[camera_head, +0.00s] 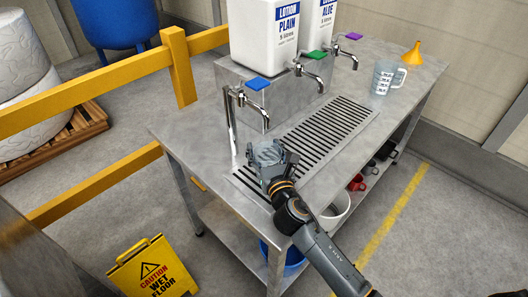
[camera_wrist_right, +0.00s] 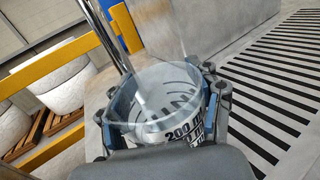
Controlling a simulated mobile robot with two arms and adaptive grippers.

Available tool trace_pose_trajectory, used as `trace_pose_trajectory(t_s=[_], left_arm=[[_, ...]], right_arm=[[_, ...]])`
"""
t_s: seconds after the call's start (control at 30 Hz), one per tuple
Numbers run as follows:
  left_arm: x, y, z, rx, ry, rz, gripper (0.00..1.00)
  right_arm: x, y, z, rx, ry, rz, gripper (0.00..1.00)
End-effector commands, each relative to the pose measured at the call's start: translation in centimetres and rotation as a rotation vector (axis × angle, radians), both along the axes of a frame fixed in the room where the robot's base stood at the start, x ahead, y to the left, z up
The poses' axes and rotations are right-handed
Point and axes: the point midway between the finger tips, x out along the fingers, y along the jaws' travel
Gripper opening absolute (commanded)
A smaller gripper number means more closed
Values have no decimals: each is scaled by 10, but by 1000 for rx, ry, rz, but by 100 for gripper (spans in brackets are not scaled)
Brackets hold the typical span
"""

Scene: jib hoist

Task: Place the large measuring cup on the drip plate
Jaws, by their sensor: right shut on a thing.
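A clear measuring cup (camera_head: 268,151) is in my right gripper (camera_head: 272,162), at the left end of the drip plate, close to the blue-handled tap. In the right wrist view the cup (camera_wrist_right: 170,98) shows dark markings reading 200 ml, with the gripper's fingers around its sides. The drip plate (camera_head: 330,128) is a dark-slotted grate on the steel bench. I cannot tell whether the held cup touches it. A second measuring cup (camera_head: 383,77) with a handle and dark markings stands upright on the bench, right of the plate. My left gripper is not in view.
Three taps with blue (camera_head: 257,83), green (camera_head: 316,55) and purple (camera_head: 354,36) handles stand behind the plate. An orange funnel (camera_head: 413,53) is at the bench's far right. Mugs and a white bowl are below. A yellow sign (camera_head: 155,270) stands on the floor.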

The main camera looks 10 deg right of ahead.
Motion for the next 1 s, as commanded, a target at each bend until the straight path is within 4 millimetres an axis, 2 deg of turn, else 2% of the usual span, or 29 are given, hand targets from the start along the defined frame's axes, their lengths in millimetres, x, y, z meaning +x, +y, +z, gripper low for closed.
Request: trace_pose_trajectory(t_s=[0.4, 0.43, 0.53, 0.93, 1.0], left_arm=[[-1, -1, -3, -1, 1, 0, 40], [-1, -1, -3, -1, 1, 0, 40], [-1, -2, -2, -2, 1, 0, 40], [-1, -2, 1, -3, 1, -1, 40], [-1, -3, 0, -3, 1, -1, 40]], right_arm=[[2, 1, -5, 0, -2, 0, 33], [2, 1, -5, 0, -2, 0, 66], [2, 1, -4, 1, -2, 0, 86], [2, 1, 0, 1, -3, 0, 88], [-4, 1, -3, 0, -1, 0, 88]])
